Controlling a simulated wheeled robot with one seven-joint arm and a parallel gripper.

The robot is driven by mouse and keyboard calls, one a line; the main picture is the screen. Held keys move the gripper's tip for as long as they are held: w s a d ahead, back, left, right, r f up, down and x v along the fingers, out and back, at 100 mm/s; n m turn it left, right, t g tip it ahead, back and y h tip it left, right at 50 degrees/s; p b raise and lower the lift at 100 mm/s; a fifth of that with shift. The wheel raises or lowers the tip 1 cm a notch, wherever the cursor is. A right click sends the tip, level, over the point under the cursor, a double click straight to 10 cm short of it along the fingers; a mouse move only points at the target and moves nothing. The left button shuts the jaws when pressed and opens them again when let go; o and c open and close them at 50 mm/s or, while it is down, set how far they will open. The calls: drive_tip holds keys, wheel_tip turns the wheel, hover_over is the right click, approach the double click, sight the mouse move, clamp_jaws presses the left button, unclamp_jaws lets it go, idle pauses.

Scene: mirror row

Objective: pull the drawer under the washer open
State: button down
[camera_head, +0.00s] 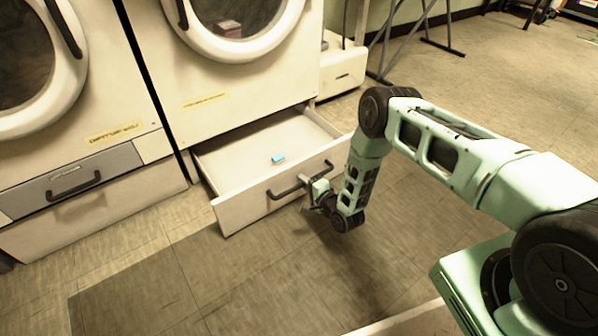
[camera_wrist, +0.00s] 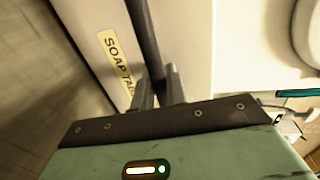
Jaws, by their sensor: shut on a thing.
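The drawer (camera_head: 236,208) under the right-hand washer (camera_head: 215,80) stands pulled out, with its inside showing. A small blue block (camera_head: 278,158) lies in it. The drawer has a dark bar handle (camera_head: 290,190) on its front. My gripper (camera_head: 308,182) is at the right part of this handle and shut on it. In the wrist view, the two fingers (camera_wrist: 159,88) sit on either side of the dark handle bar (camera_wrist: 148,40). A label reading "SOAP TA..." (camera_wrist: 115,62) is on the drawer front beside it; the rest is hidden by my gripper.
A second washer (camera_head: 70,90) stands at left, with a grey panel and handle (camera_head: 75,187) and a closed base. A small white cabinet (camera_head: 343,70) stands right of the open drawer. Metal stand legs (camera_head: 400,40) are behind. The floor before the drawer is clear.

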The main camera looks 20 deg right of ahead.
drive_tip(key=shift+f+p+v, duration=0.15)
drive_tip(key=shift+p+v, duration=0.2)
drive_tip(key=shift+v, duration=0.5)
drive_tip(key=shift+f+p+v, duration=0.2)
drive_tip(key=shift+p+v, duration=0.1)
drive_tip(key=shift+v, duration=0.55)
drive_tip(key=shift+f+p+v, duration=0.15)
drive_tip(key=shift+p+v, duration=0.2)
drive_tip(key=shift+v, duration=0.5)
drive_tip(key=shift+s, duration=0.1)
drive_tip(key=c, duration=1.5)
unclamp_jaws()
drive_tip(key=shift+s+d, duration=0.1)
drive_tip(key=shift+p+v, duration=3.5)
drive_tip(key=shift+v, duration=5.15)
